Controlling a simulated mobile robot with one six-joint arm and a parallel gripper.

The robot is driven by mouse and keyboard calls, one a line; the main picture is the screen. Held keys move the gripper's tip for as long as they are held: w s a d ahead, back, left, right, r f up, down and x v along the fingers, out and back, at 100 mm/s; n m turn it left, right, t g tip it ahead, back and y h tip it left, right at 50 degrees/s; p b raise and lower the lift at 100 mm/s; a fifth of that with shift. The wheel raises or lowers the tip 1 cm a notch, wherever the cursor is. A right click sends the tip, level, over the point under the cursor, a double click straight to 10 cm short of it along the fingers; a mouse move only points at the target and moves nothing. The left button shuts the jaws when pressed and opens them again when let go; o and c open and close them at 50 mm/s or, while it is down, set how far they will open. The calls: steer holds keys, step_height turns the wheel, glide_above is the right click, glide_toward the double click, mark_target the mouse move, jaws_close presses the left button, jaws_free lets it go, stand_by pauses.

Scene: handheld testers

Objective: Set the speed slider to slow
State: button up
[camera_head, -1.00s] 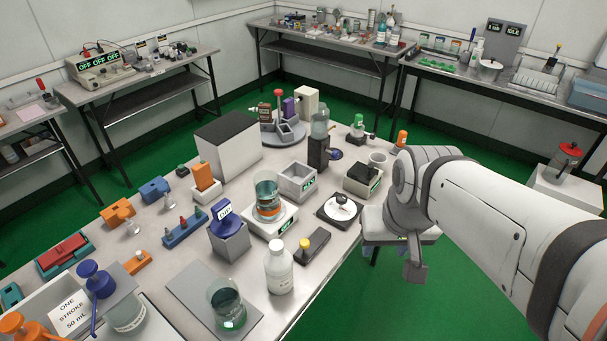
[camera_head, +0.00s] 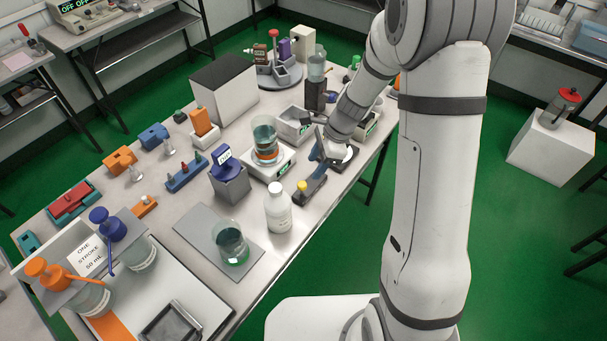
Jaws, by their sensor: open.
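No part in the head view can be clearly read as the speed slider, and no slow marking is legible. A small black device with a yellow knob (camera_head: 301,186) lies on the bench near its front edge, right of the white bottle. My gripper (camera_head: 316,166) is low over the bench, just above and behind this device. Its jaws are open, but the fingertips are small and partly blend with the device, so I cannot tell whether they touch it. A black-based device with a white round plate (camera_head: 347,153) stands right behind my gripper, partly hidden by my arm.
A white bottle (camera_head: 278,210) stands close to the left of the device. A beaker on a white scale (camera_head: 265,140) and an open grey box (camera_head: 291,122) stand behind. A beaker (camera_head: 232,243) stands on a grey mat. The bench's right edge is close.

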mark_target(303, 183)
steer(key=x, duration=0.8)
steer(key=shift+w, duration=0.15)
jaws_close()
stand_by(0.3)
